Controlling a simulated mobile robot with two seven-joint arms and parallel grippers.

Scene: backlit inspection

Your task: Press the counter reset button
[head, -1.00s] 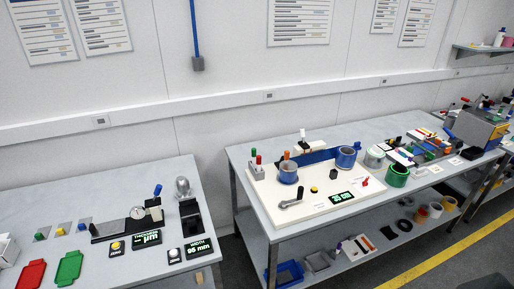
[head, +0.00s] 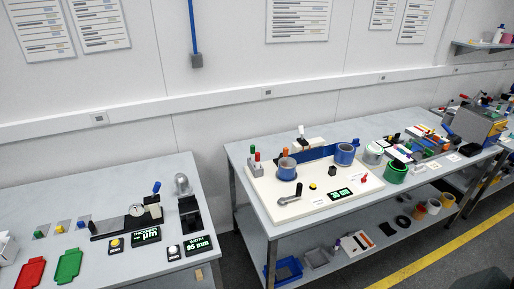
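A small yellow button (head: 312,186) sits on the white board of the middle bench, left of a dark display (head: 341,194) with green digits. On the left bench, another yellow-topped button (head: 115,243) stands beside the thickness display (head: 146,236). A pale button (head: 173,251) stands left of the width display (head: 197,245). The labels are too small to tell which button is the counter reset. Neither of my grippers is in view.
The white board (head: 270,205) also carries a crank handle (head: 290,193) and blue-banded cylinders (head: 287,170). Red (head: 31,273) and green (head: 68,265) plates lie on the left bench. A gap of floor separates the left bench (head: 30,210) from the middle bench (head: 400,127).

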